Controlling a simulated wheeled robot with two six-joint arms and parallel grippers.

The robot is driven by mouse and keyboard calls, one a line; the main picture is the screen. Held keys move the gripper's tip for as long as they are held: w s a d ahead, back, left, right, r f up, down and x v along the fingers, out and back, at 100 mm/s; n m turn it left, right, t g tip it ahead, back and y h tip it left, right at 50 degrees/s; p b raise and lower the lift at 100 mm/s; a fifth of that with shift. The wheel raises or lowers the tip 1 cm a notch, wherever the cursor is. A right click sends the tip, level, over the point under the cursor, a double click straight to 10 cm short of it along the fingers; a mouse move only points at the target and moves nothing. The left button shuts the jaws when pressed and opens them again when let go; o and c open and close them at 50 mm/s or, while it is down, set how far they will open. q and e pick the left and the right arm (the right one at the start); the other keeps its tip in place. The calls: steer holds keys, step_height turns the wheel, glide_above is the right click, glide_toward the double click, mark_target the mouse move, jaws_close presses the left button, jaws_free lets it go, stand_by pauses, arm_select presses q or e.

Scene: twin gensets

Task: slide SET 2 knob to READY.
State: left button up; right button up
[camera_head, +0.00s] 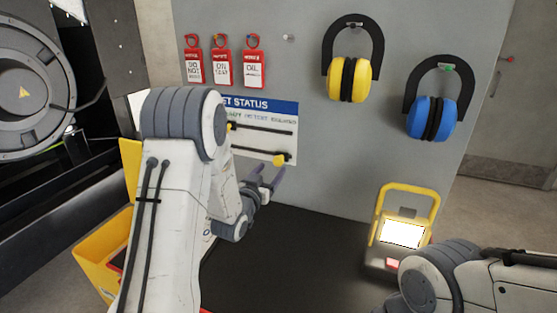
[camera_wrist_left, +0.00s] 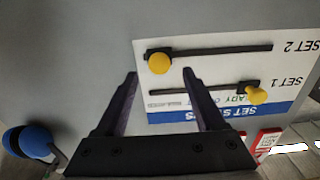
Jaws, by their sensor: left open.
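The SET STATUS board (camera_head: 262,147) hangs on the grey panel, with two dark slots. The SET 2 knob (camera_head: 279,160), yellow, is at the right end of the lower slot, away from the READY end at left. In the left wrist view, which is upside down, this knob (camera_wrist_left: 158,63) is at the left end of the SET 2 slot (camera_wrist_left: 225,50). The yellow SET 1 knob (camera_wrist_left: 257,96) is at the READY end of its slot. My left gripper (camera_head: 268,176) is open, its tips just below the SET 2 knob; contact is unclear. My right gripper is out of view.
Red tags (camera_head: 221,68) hang above the board. Yellow earmuffs (camera_head: 348,79) and blue earmuffs (camera_head: 432,117) hang to the right. A yellow-framed lamp (camera_head: 402,234) stands on the dark bench top (camera_head: 290,255). A yellow bin (camera_head: 101,262) is at lower left.

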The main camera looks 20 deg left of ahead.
mark_target(277, 163)
arm_select(q)
steer(key=w+p, duration=0.1)
steer(key=w, duration=0.5)
steer(key=shift+w+d, duration=0.15)
steer(key=shift+w, duration=0.05)
jaws_close()
